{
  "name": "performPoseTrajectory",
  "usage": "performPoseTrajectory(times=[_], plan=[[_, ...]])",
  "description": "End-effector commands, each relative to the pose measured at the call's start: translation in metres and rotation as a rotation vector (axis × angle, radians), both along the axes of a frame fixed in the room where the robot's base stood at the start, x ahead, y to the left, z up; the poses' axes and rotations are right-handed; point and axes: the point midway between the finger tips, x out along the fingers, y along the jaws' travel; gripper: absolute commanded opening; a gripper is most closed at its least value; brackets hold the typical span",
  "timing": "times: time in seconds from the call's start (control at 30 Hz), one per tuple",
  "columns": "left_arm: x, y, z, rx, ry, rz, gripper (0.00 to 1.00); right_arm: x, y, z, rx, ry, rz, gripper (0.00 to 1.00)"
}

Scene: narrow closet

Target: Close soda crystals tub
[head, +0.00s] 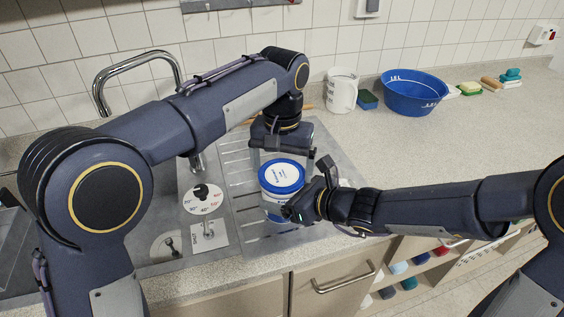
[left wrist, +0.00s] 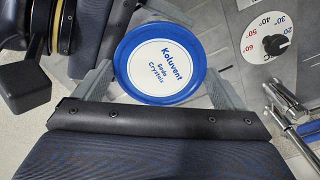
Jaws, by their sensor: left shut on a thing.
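The soda crystals tub (head: 271,201) is white and blue and stands upright on the steel drainboard. Its round lid (head: 282,175), with a blue rim and white label, lies over the tub's top; whether it is fully seated I cannot tell. My left gripper (head: 283,160) comes from above and behind and is shut on the lid. In the left wrist view the lid (left wrist: 160,63) sits between the two grey fingers. My right gripper (head: 299,207) is at the tub's right side, low down; its fingers are partly hidden, so their opening is unclear.
The sink tap (head: 135,62) and a temperature dial (head: 203,198) are to the left. The right counter is mostly clear.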

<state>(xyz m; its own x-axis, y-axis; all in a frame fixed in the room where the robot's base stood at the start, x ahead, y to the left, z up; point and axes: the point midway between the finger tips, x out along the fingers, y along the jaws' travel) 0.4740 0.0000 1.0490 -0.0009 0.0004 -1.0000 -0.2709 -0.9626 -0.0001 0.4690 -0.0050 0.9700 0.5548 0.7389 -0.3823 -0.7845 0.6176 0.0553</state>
Motion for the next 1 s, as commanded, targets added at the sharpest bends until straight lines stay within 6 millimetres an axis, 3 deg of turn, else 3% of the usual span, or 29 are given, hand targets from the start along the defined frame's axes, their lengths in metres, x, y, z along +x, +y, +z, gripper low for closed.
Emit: performPoseTrajectory(times=[0.47, 1.0], plan=[[0.000, 0.000, -0.002, 0.000, 0.001, 0.000, 0.71, 0.000, 0.000, 0.000, 0.001, -0.001, 0.000, 0.41], [0.000, 0.001, -0.018, 0.008, 0.008, 0.000, 0.71, 0.000, 0.001, 0.001, 0.002, -0.003, 0.002, 0.41]])
